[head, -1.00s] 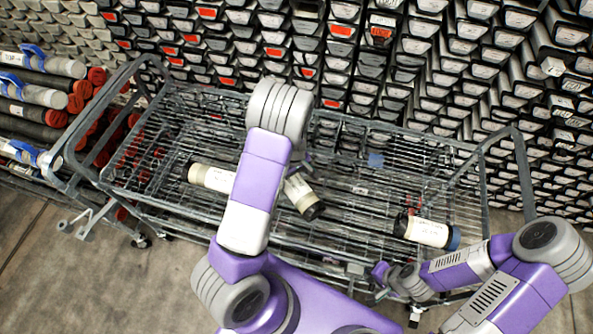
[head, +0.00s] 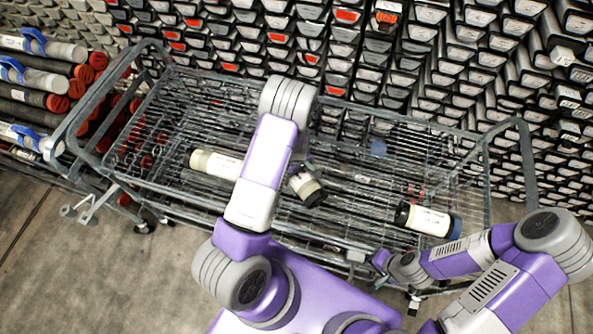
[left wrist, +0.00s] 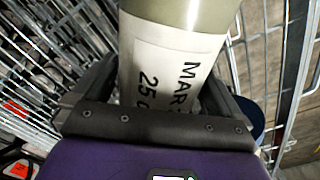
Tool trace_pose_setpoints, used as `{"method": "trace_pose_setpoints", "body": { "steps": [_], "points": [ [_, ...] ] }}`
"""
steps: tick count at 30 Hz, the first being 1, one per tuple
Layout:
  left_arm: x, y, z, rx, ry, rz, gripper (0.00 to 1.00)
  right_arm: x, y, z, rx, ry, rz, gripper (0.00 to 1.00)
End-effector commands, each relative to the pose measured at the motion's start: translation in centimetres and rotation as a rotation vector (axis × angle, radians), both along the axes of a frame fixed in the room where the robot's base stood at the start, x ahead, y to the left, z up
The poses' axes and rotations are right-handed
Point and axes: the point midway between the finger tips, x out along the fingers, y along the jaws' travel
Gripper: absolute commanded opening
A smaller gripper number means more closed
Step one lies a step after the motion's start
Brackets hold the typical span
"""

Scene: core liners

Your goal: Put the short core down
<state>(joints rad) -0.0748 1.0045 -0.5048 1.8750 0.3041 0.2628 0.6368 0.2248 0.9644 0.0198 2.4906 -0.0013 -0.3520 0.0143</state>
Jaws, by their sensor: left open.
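The short core (head: 306,187), pale with a dark end, shows tilted just right of my left forearm in the head view, over the wire cart. In the left wrist view this core (left wrist: 165,45) has a white label reading "MAR" and "25" and lies between the fingers of my left gripper (left wrist: 166,75). That gripper is open around it. In the head view my left gripper is mostly hidden by its arm. My right gripper (head: 381,262) is low by the cart's front edge; its fingers are too small to read.
The wire cart (head: 362,245) also holds a pale core (head: 208,164) at left, partly behind my arm, and another core (head: 428,219) with a blue end at right. A wall of labelled boxes (head: 480,60) rises behind.

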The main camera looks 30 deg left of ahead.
Motion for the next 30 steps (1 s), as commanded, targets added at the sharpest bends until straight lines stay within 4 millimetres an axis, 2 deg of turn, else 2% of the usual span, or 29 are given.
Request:
{"method": "trace_pose_setpoints", "body": {
  "steps": [2,19,20,30],
  "points": [
    [0.0,0.01,0.02,0.0,0.0,0.0,1.0,0.0,0.0,0.0,0.0,0.0,0.0,0.0],
    [0.02,0.05,0.07,0.001,0.0,0.0,0.13,0.0,0.0,0.0,0.0,0.0,0.0,0.0],
    [0.02,0.05,0.07,0.001,0.0,0.0,0.1,0.0,0.0,0.0,0.0,0.0,0.0,0.0],
    [0.07,0.11,0.1,0.0,-0.002,0.0,0.1,-0.01,0.0,-0.07,0.0,0.0,0.0,0.0]
  ]
}}
